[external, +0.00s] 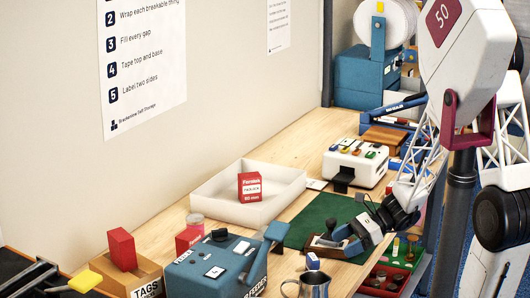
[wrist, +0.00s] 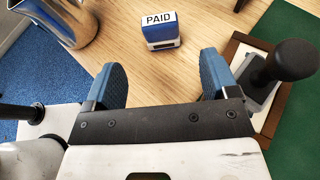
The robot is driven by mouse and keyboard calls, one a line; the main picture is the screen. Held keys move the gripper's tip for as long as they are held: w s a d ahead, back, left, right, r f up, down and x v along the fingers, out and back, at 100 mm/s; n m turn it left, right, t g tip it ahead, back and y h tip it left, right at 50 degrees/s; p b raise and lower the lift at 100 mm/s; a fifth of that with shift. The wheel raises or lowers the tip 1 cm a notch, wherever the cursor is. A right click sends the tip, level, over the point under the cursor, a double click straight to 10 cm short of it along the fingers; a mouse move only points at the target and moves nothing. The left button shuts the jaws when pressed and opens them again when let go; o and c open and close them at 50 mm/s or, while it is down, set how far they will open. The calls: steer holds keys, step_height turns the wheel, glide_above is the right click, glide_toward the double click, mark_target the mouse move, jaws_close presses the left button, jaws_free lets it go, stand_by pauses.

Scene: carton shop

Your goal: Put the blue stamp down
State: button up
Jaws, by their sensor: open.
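The blue stamp (wrist: 161,32), a small block with a white top label reading PAID, stands upright on the bare wooden table. It also shows in the external view (external: 313,262), near the front edge of the table. My gripper (wrist: 162,78) is open, with nothing between its two blue fingers. In the wrist view the stamp lies beyond the fingertips, roughly in line with the gap, apart from both fingers.
A metal jug (external: 309,285) stands near the stamp. A blue tape feeder (external: 205,275) and white tray (external: 220,204) are farther left. Bare wood surrounds the stamp.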

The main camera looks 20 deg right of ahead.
stand_by(0.8)
steer(key=shift+s+d+r+n, duration=0.15)
steer(key=shift+s+r+n, duration=0.2)
steer(key=shift+r+n, duration=0.05)
steer(key=s+d+r+n+t+h, duration=0.2)
steer(key=s+d+r+n+h, duration=1.1)
steer(key=d+r+n, duration=0.3)
steer(key=shift+s+r+n+t+h, duration=0.3)
steer(key=shift+s+n, duration=0.2)
steer(key=shift+s, duration=0.25)
